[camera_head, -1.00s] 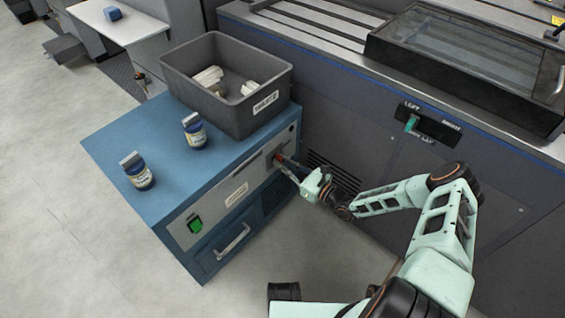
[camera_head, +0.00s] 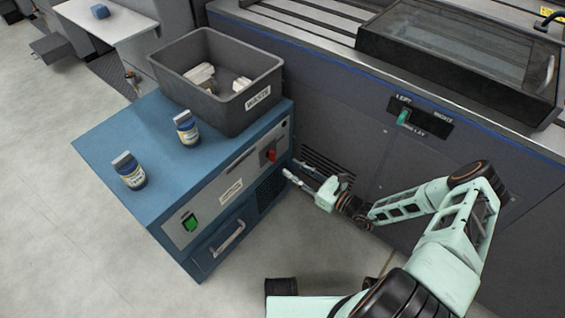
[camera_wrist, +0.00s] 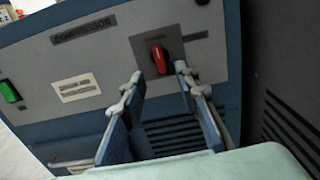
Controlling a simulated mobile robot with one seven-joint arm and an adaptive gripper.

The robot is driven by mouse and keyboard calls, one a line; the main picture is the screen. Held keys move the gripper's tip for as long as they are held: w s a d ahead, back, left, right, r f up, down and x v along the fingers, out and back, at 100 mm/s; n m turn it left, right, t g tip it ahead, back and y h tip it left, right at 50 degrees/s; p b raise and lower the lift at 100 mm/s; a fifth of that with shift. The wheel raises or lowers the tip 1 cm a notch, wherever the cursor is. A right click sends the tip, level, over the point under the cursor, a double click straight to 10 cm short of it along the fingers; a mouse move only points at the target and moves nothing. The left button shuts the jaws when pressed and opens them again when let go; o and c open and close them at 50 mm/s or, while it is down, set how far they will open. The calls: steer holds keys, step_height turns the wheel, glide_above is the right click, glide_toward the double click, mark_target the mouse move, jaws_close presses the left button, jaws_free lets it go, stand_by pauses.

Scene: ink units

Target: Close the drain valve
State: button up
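The red valve handle (camera_head: 272,155) is on the front panel of the blue unit (camera_head: 118,207), near its right end. In the wrist view the handle (camera_wrist: 159,60) stands close to upright on a dark plate, leaning slightly. My gripper (camera_head: 292,168) is to the right of the handle and apart from it. In the wrist view my gripper (camera_wrist: 156,76) is open and empty, its two fingers spread, with the handle showing beyond and between the fingertips.
A grey waste bin (camera_head: 218,112) with pale pieces inside and two labelled jars (camera_head: 187,128) (camera_head: 129,170) stand on the unit. A green switch (camera_head: 190,222) and a drawer handle (camera_head: 227,237) are on its front. A large dark machine (camera_head: 345,110) stands close at right.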

steer(key=shift+v, duration=1.75)
